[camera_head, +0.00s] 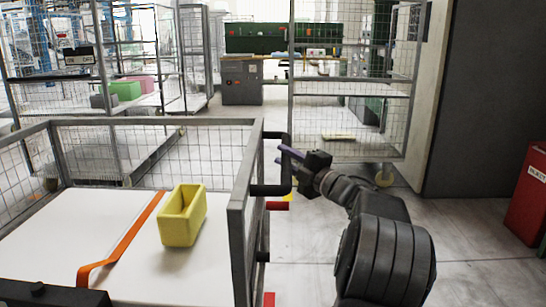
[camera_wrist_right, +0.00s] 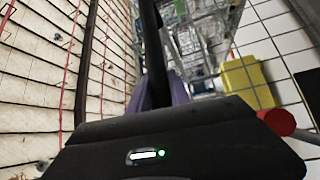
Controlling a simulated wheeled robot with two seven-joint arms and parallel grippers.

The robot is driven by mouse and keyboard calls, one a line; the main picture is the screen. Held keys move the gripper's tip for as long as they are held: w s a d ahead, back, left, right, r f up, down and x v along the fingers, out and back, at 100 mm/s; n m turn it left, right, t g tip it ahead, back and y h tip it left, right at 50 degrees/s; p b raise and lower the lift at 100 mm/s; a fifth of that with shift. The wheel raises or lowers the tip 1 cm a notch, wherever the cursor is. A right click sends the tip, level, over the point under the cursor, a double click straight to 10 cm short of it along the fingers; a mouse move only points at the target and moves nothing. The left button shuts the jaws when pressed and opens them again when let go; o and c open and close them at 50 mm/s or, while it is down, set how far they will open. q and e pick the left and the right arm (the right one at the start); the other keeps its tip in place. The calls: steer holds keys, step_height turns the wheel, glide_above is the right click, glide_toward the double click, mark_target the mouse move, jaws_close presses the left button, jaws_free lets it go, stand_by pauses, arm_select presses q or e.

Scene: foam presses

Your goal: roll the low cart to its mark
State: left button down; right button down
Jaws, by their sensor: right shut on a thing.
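The low cart (camera_head: 240,215) has a grey frame, mesh sides and a white deck, and fills the lower left of the head view. A dark handle (camera_head: 288,170) stands out from its right end. My right gripper (camera_head: 290,153), with purple fingers, is shut on the upright part of this handle. In the right wrist view the dark bar (camera_wrist_right: 153,45) runs up from between the purple fingers. A yellow open bin (camera_head: 182,216) sits on the deck beside an orange strap (camera_head: 125,245). The cart's floor mark cannot be made out for certain. My left gripper is not in view.
A tall mesh cage trolley (camera_head: 352,90) stands ahead, and another rack (camera_head: 100,60) is at the far left. A dark wall panel (camera_head: 480,100) and a red box (camera_head: 530,195) bound the right side. Grey floor (camera_head: 480,255) is clear at lower right.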

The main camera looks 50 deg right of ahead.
steer(key=shift+r, duration=0.1)
steer(key=c, duration=1.2)
jaws_free()
steer(key=shift+w, duration=0.15)
steer(key=v, duration=0.7)
steer(key=shift+s, duration=0.4)
